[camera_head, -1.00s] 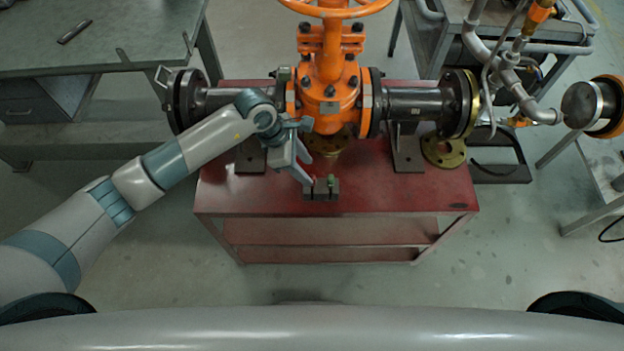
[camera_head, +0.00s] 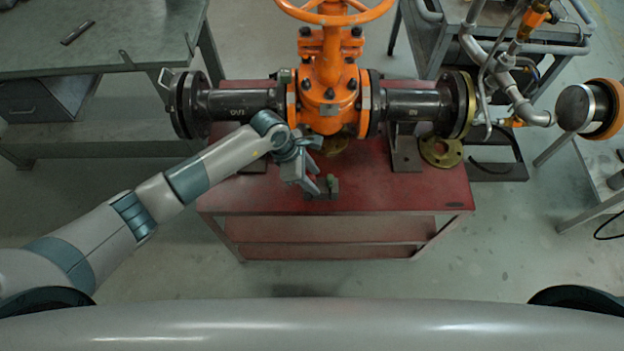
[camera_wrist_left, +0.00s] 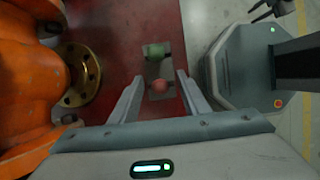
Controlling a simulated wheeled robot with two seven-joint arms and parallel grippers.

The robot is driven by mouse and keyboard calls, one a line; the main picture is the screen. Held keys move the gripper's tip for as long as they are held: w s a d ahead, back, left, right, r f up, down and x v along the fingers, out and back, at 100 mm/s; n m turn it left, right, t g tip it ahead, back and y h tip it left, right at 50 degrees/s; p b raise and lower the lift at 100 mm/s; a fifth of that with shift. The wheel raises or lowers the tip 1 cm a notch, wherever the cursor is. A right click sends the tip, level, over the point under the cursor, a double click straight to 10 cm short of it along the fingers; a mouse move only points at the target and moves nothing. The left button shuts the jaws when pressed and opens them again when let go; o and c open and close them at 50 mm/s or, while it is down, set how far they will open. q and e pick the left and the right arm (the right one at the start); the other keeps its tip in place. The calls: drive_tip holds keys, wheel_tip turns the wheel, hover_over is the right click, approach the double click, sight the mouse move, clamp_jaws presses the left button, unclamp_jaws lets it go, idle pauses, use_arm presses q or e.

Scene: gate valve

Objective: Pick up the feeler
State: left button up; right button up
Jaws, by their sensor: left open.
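A small dark block (camera_head: 333,194) stands near the front edge of the red table, with a small green-topped piece (camera_head: 331,181) on it. I cannot tell which of these is the feeler. My left gripper (camera_head: 315,174) is open above the block's left side and partly hides it. In the left wrist view its fingers (camera_wrist_left: 160,77) stand apart, one on each side of the red piece, with nothing held. My right gripper is not in view.
The orange gate valve (camera_head: 329,92) and its dark flanged pipes stand behind the block. A grey workbench (camera_head: 110,45) stands at the left, and pipework (camera_head: 505,75) at the right.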

use_arm(q)
clamp_jaws()
idle(0.3)
wheel_tip(320, 180, up, 10)
drive_tip(key=p, duration=0.5)
drive_tip(key=shift+p, duration=0.4)
